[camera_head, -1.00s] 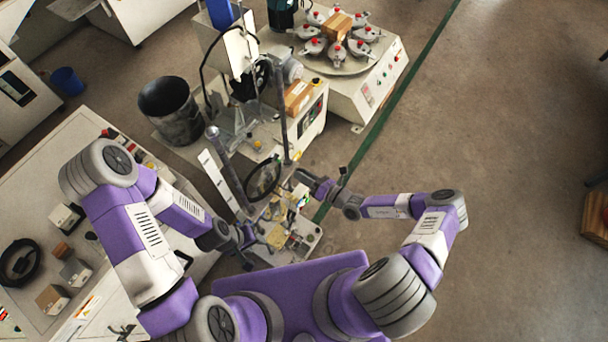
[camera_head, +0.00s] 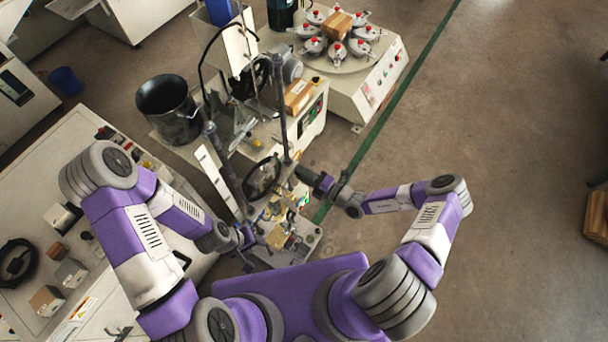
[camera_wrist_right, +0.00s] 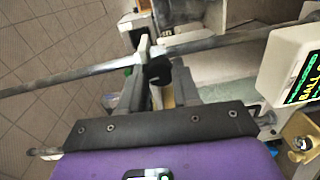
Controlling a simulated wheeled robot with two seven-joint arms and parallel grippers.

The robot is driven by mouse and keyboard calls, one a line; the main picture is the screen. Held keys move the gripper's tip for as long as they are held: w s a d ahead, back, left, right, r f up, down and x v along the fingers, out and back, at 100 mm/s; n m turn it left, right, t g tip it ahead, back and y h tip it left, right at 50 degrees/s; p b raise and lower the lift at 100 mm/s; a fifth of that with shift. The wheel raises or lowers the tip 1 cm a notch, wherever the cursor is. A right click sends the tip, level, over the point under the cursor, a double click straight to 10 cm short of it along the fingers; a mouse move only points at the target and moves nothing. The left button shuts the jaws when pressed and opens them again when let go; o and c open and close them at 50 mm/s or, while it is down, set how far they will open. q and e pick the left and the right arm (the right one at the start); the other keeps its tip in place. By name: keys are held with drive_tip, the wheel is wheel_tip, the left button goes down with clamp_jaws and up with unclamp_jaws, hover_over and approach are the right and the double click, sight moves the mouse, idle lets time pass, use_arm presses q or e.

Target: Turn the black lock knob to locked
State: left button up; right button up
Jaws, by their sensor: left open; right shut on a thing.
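The black lock knob (camera_wrist_right: 157,71) shows in the right wrist view, beside a pale clamp on a long metal rod. My right gripper (camera_wrist_right: 160,82) is shut on it, and the gripper body hides part of the grip. In the head view the right gripper (camera_head: 306,176) reaches in from the right to the machine's post; the knob is too small to make out there. My left gripper (camera_head: 252,240) is open at the lower left side of the machine, near its base. Its fingers are small and partly hidden by the arm.
A round black-rimmed ring (camera_head: 262,178) and upright posts stand close left of the right gripper. A display box (camera_wrist_right: 294,66) is at the right of the wrist view. A dark bucket (camera_head: 168,108) stands behind. Open floor (camera_head: 490,200) lies to the right.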

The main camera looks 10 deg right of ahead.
drive_tip(key=shift+m, duration=0.5)
idle(0.3)
drive_tip(key=o, duration=1.1)
drive_tip(key=shift+c, duration=0.2)
drive_tip(key=v, duration=0.7)
drive_tip(key=shift+s+d, duration=0.2)
drive_tip(key=shift+d, duration=0.05)
